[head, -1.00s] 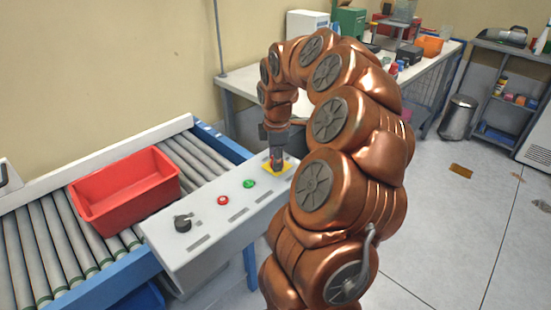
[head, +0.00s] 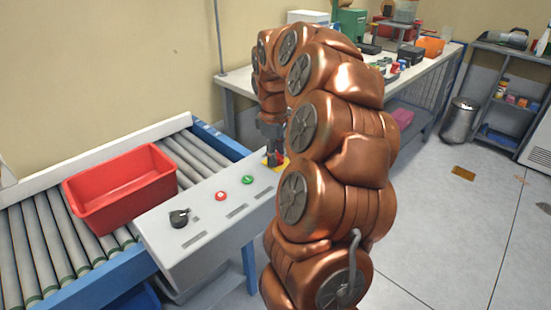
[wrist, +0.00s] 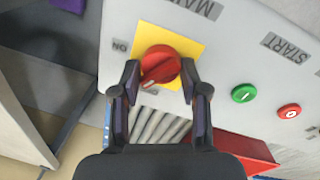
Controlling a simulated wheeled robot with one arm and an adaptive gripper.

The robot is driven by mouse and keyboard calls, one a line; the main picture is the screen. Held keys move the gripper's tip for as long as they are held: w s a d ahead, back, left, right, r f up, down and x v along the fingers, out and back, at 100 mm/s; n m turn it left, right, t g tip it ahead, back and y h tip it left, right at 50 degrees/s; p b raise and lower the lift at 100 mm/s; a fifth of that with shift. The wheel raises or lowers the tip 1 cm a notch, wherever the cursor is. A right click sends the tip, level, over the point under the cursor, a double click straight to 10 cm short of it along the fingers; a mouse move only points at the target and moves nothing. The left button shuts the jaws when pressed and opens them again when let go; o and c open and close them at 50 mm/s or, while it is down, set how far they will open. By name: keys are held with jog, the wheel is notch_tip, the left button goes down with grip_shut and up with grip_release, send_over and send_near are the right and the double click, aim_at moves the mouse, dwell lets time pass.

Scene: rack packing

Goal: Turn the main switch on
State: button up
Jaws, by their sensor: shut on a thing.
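The main switch (wrist: 159,64) is a round red knob on a yellow plate (wrist: 190,48). It sits at the far end of the grey control panel (head: 198,222). An "ON" label (wrist: 120,46) lies left of the plate in the wrist view, and an upside-down "MAIN" label (wrist: 196,8) lies above it. My gripper (wrist: 160,70) is shut on the knob, with one finger on each side. In the head view my gripper (head: 274,158) reaches down onto the yellow plate, and my arm and fingers hide most of the knob.
A green button (head: 247,180), a red button (head: 221,196) and a black knob (head: 179,217) line the panel. A red crate (head: 118,190) sits on the roller conveyor (head: 42,245) behind it. A cluttered workbench (head: 236,84) stands behind. Open floor (head: 440,240) lies to the right.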

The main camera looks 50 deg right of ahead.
jog(key=m, duration=0.2)
jog(key=m+b, duration=0.2)
jog(key=m, duration=0.1)
jog(key=shift+f+m+g, duration=0.25)
jog(key=shift+m+g, duration=0.05)
jog(key=m+b, duration=0.1)
jog(key=m, duration=0.1)
jog(key=shift+m, duration=0.3)
jog(key=shift+r+m+b, duration=0.15)
jog(key=shift+m+b, duration=0.45)
jog(key=shift+m, duration=0.8)
jog(key=shift+w, duration=0.1)
jog(key=o, duration=1.1)
jog(key=shift+r, duration=0.1)
jog(key=shift+d+g, duration=0.1)
jog(key=shift+g, duration=0.2)
jog(key=shift+w+a+r, duration=0.1)
jog(key=shift+a+r, duration=0.05)
jog(key=shift+r, duration=1.75)
jog(key=shift+w+a+r, duration=0.1)
jog(key=shift+a+r, duration=0.05)
jog(key=shift+r, duration=1.7)
